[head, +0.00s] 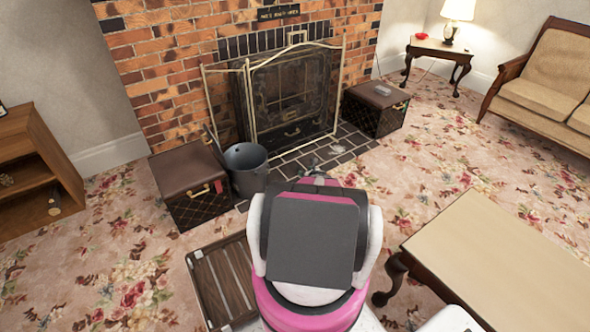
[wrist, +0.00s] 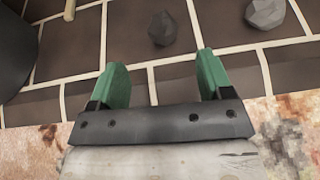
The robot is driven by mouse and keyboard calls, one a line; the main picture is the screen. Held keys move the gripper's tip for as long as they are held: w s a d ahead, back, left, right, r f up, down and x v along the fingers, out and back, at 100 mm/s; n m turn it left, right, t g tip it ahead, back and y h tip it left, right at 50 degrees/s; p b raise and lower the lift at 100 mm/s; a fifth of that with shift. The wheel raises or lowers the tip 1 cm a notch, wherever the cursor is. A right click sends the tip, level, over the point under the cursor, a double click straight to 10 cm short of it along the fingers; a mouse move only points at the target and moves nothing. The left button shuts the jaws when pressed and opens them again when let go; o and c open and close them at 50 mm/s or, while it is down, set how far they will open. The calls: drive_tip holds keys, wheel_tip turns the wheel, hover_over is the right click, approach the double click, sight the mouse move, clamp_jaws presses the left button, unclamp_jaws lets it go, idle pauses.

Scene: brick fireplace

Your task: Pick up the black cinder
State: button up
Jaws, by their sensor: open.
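The black cinder (wrist: 162,28) shows in the wrist view as a small dark lump on the brown hearth tiles. It lies just beyond the gap between my fingertips, roughly centred on it. My gripper (wrist: 161,65) has two green fingers spread apart, with nothing between them. A lighter grey lump (wrist: 265,14) lies to the right of the cinder, apart from it. In the head view my arm covers much of the near hearth, and I cannot clearly make out the black cinder there.
A dark bucket (head: 246,168) stands left of my arm, and its side shows in the wrist view (wrist: 14,50). A brown box (head: 190,183) is beside it; another box (head: 376,107) stands right of the fire screen (head: 290,92). A table (head: 500,250) is at the right.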

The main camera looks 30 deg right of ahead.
sight(300, 169)
drive_tip(key=x, duration=0.9)
drive_tip(key=shift+d+f, duration=0.1)
drive_tip(key=shift+f, duration=0.05)
drive_tip(key=c, duration=1)
